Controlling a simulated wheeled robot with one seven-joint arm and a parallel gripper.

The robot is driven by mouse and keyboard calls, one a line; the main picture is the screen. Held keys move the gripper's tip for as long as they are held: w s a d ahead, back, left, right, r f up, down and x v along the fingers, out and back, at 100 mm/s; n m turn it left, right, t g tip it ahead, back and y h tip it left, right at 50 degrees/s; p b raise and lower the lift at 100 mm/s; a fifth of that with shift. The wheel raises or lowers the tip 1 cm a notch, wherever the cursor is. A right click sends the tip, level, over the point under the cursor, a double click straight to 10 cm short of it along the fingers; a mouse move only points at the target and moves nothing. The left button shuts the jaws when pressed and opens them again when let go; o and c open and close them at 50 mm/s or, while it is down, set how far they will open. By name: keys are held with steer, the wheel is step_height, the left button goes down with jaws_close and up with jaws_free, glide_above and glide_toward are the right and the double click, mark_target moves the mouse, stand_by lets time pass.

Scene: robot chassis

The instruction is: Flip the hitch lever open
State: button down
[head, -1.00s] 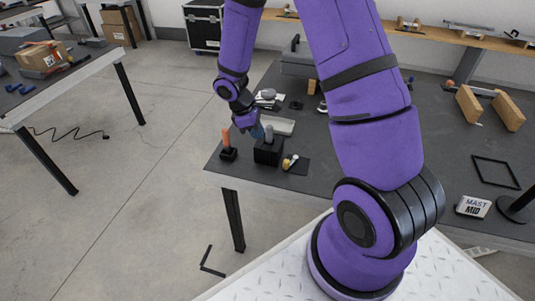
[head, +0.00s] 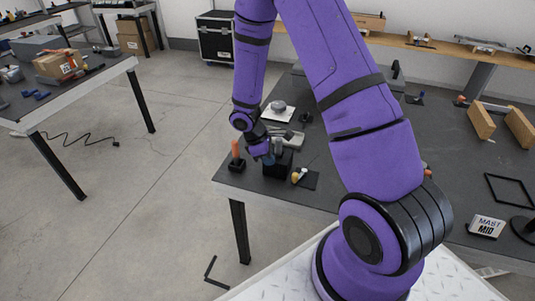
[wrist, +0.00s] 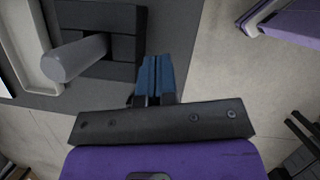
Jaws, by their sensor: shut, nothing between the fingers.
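A black block (head: 284,168) with a grey cylindrical lever (head: 279,146) stands near the table's front-left corner. The wrist view shows the grey lever (wrist: 75,58) at upper left, sticking out from the black block (wrist: 118,22). An orange-handled piece (head: 236,149) stands on a small black base just left of it; I cannot tell for certain which is the hitch lever. My gripper (head: 269,157) is beside the grey lever, at the block's left side. In the wrist view its blue fingers (wrist: 155,72) are together and empty, with a gap between them and the lever.
The dark table (head: 335,185) also carries a small pad (head: 305,180) with a yellow-and-white item, right of the block. A pale tray (wrist: 28,40) lies beyond the block. Wooden blocks (head: 480,120) and a MAST MID sign (head: 487,226) are far right. Floor is open left of the table.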

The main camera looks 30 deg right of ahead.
mark_target(295, 178)
steer(key=x, duration=0.5)
steer(key=shift+s+d+f, duration=0.1)
steer(key=shift+s+d, duration=0.35)
steer(key=shift+d, duration=0.15)
steer(key=shift+s+d+f, duration=0.15)
steer(key=shift+s+d, duration=0.35)
steer(key=shift+d, duration=0.15)
steer(key=shift+s+d, duration=0.3)
steer(key=shift+d, duration=0.1)
steer(key=shift+s+n, duration=0.3)
